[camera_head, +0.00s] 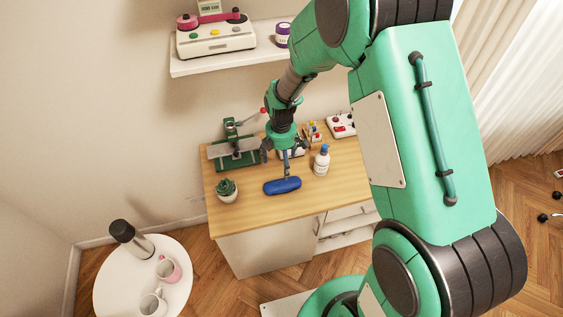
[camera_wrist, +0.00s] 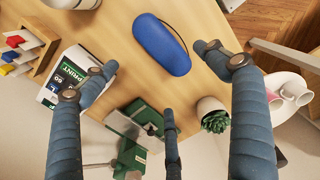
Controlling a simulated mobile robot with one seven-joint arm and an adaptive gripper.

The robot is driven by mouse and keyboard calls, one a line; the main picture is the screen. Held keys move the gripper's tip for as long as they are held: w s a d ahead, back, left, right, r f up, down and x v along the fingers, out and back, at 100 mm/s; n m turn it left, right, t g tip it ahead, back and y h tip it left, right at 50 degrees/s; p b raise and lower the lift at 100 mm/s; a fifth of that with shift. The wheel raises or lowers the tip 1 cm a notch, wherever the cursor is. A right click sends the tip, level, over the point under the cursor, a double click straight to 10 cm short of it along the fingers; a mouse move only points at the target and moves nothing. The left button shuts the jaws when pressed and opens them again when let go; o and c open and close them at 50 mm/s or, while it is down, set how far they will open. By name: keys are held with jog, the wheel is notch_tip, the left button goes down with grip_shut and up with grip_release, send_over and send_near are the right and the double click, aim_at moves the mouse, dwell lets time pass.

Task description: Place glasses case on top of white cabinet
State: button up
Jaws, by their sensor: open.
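The blue glasses case (camera_head: 282,186) lies on the wooden top of the white cabinet (camera_head: 262,250), near its front edge. My gripper (camera_head: 285,158) hangs above the cabinet top, just behind and over the case, with its fingers spread. In the wrist view the blue case (camera_wrist: 162,44) lies on the wood beyond the fingertips. My open gripper (camera_wrist: 165,95) shows there with nothing between its fingers. I cannot tell from the head view how high the fingertips are above the case.
On the cabinet top stand a potted succulent (camera_head: 227,189), a green machine (camera_head: 236,150), a white bottle (camera_head: 321,160) and a device with a printed label (camera_wrist: 70,80). A wall shelf (camera_head: 215,62) is above. A round white table (camera_head: 110,285) with mugs stands at left.

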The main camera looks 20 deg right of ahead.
jog(key=s+d+r+m+t, duration=0.1)
jog(key=s+r+m, duration=0.35)
jog(key=r, duration=0.85)
jog(key=s+d+r+m+t, duration=0.15)
jog(key=s+r+m, duration=0.3)
jog(key=r, duration=0.85)
jog(key=s+r+m+t, duration=0.1)
jog(key=s+r+m, duration=0.3)
jog(key=s, duration=0.5)
jog(key=s+d+r+m+t, duration=0.1)
jog(key=s+r+m, duration=0.4)
jog(key=s, duration=0.5)
notch_tip(320, 180, up, 2)
jog(key=shift+s+r+t, duration=0.2)
jog(key=shift+s+t, duration=0.1)
jog(key=shift+t, duration=0.35)
notch_tip(320, 180, down, 3)
jog(key=b, duration=0.2)
jog(key=shift+r+b, duration=0.1)
jog(key=shift+b, duration=0.3)
